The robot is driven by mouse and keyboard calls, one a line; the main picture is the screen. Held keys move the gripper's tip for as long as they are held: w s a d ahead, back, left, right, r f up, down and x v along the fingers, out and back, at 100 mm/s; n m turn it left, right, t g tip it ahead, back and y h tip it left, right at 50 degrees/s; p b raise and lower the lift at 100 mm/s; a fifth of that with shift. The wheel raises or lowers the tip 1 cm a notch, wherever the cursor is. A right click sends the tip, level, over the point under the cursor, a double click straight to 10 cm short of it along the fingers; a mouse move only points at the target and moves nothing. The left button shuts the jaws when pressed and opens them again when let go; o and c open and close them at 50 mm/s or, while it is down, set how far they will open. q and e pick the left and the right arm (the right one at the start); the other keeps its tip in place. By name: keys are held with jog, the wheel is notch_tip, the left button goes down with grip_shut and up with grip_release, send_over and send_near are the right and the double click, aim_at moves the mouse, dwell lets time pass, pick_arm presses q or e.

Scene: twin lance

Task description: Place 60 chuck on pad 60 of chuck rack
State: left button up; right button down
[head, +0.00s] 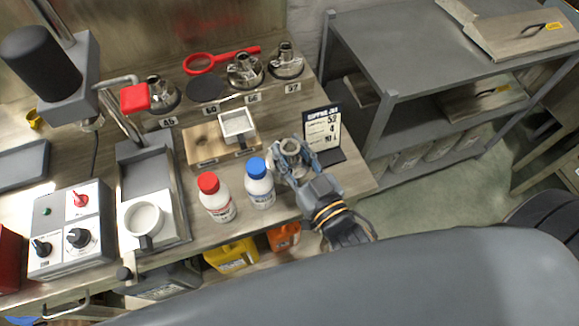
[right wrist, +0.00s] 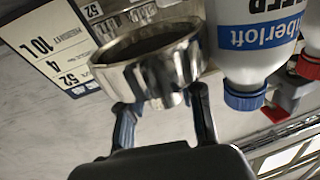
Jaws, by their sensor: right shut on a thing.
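My right gripper (head: 289,158) is shut on a metal chuck (head: 291,147) at the right front of the bench, beside the blue-capped bottle. In the right wrist view the chuck (right wrist: 150,72) is a shiny ring-shaped body between the two fingers (right wrist: 160,108). I cannot read a number on it. The chuck rack runs along the back of the bench. Its pad 60 (head: 205,89) is a bare dark disc behind the label 60. Metal chucks stand on the pads to either side: one at the left (head: 162,95), two at the right (head: 245,71) (head: 286,62). My left gripper is out of view.
A red-capped bottle (head: 217,198) and a blue-capped bottle (head: 260,184) stand left of my right gripper. A wooden block with a white square cup (head: 238,125) lies between them and the rack. A red ring-handled tool (head: 200,64) lies behind pad 60.

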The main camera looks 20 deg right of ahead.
aim_at(290, 168)
jog(key=shift+f, duration=3.05)
jog(key=shift+f+b, duration=0.1)
jog(key=shift+b, duration=0.2)
jog(key=c, duration=1.2)
grip_release()
jog(key=shift+f, duration=0.2)
jog(key=shift+o, duration=0.2)
